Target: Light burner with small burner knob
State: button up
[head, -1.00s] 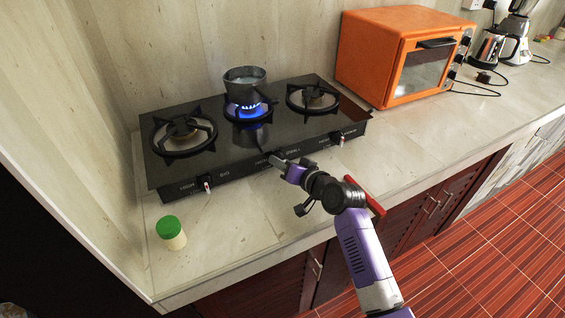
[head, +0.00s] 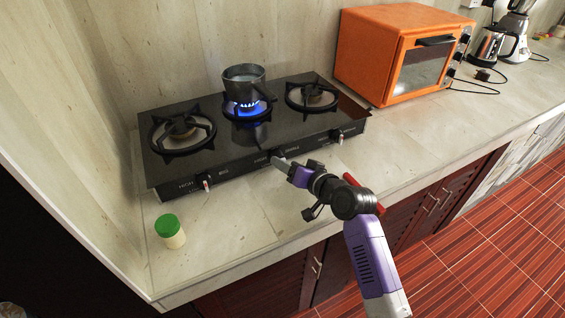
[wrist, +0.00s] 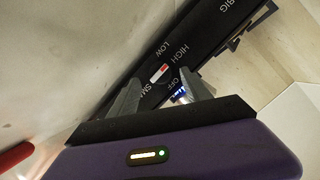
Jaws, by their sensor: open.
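The black three-burner stove (head: 225,150) stands on the counter. Its middle burner (head: 247,107) shows a blue flame under a metal pot (head: 244,82). The left burner (head: 183,130) and right burner (head: 312,95) show no flame. My gripper (head: 284,163) is open at the middle of the stove's front panel, where it largely hides the middle knob in the head view. In the wrist view, a knob with a red and white mark (wrist: 159,72) sits just beyond and between the spread fingertips (wrist: 159,79). LOW, HIGH and OFF labels surround it.
The left knob (head: 206,182) and right knob (head: 338,137) are on the same front panel. A green-lidded jar (head: 170,232) stands on the counter at front left. An orange oven (head: 400,55) stands to the right of the stove. Counter in front of the stove is mostly clear.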

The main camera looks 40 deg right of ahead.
jog(key=v, duration=0.3)
jog(key=shift+s, duration=0.4)
jog(key=shift+s+r, duration=0.2)
jog(key=shift+s, duration=0.1)
jog(key=shift+r, duration=0.1)
notch_tip(320, 180, up, 4)
jog(key=d+t+h, duration=0.1)
jog(key=d+h, duration=0.1)
jog(key=d, duration=0.1)
jog(key=s+a+n+y, duration=0.1)
jog(key=s+a+n, duration=0.2)
jog(key=s+a, duration=0.5)
jog(key=s+a+f+n+y, duration=0.1)
jog(key=s+a+n, duration=0.1)
jog(key=s+a, duration=0.6)
jog(key=s+a+n+y, duration=0.2)
jog(key=s+a, duration=0.6)
jog(key=s, duration=1)
jog(key=shift+s+a+f+n, duration=0.15)
jog(key=shift+s+f+n, duration=0.2)
jog(key=shift+n, duration=0.45)
